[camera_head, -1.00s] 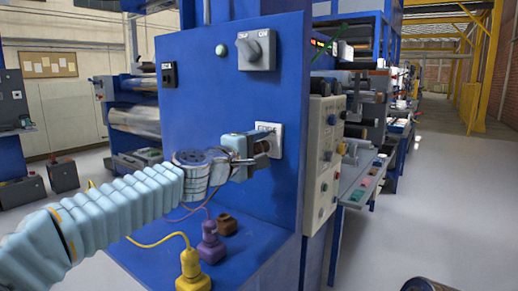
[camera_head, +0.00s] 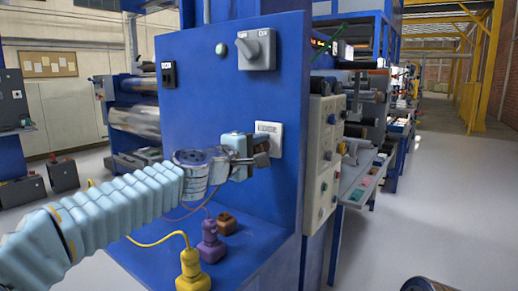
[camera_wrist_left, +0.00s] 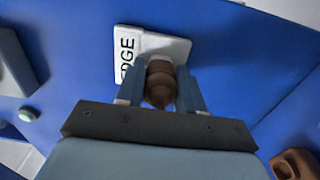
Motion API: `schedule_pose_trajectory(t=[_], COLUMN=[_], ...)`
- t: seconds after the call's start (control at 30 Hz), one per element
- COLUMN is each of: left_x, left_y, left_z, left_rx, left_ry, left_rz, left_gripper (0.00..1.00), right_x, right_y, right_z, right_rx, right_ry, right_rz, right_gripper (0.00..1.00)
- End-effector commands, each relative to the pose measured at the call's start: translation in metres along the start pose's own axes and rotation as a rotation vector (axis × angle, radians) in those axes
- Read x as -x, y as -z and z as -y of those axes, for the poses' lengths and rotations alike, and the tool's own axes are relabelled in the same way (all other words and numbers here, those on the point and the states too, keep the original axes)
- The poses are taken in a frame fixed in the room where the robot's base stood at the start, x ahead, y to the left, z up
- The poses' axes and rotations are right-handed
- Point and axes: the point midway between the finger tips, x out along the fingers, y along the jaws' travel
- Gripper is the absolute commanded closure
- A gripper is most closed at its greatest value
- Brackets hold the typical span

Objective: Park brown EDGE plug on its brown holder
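My left gripper (camera_head: 262,152) is in front of the blue panel, just below the white EDGE plate (camera_head: 268,131). It is shut on the brown plug (camera_wrist_left: 160,80), which sits between both fingers in the left wrist view. The plate (camera_wrist_left: 150,46) shows behind the plug there. The plug appears just off the plate, but the wrist view does not settle the gap. In the head view the fingers mostly hide the plug. The brown holder (camera_head: 227,224) stands empty on the blue shelf below, and it also shows in the left wrist view (camera_wrist_left: 296,164). My right gripper is out of view.
A purple plug (camera_head: 210,246) and a yellow plug (camera_head: 192,272) stand on the shelf left of the brown holder, with cords attached. A grey switch (camera_head: 256,48) is higher on the panel. A control box (camera_head: 322,150) is to the right.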

Motion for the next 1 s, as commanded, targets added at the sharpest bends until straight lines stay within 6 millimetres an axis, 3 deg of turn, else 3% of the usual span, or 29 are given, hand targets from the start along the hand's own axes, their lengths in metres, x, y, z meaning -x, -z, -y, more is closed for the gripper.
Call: schedule_pose_trajectory(t=[0.03,0.23,1.0], left_x=[0.000,0.000,0.022], left_y=[0.000,0.000,0.000], left_z=[0.000,0.000,0.000], left_rx=[0.000,0.000,0.000], left_ry=[0.000,0.000,0.000], left_rz=[0.000,0.000,0.000], left_gripper=[0.71,1.00,1.00], right_x=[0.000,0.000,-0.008], right_y=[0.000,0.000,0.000], right_z=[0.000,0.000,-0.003], right_rx=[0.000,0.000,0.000], right_ry=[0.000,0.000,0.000], right_rz=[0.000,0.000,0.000], right_gripper=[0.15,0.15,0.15])
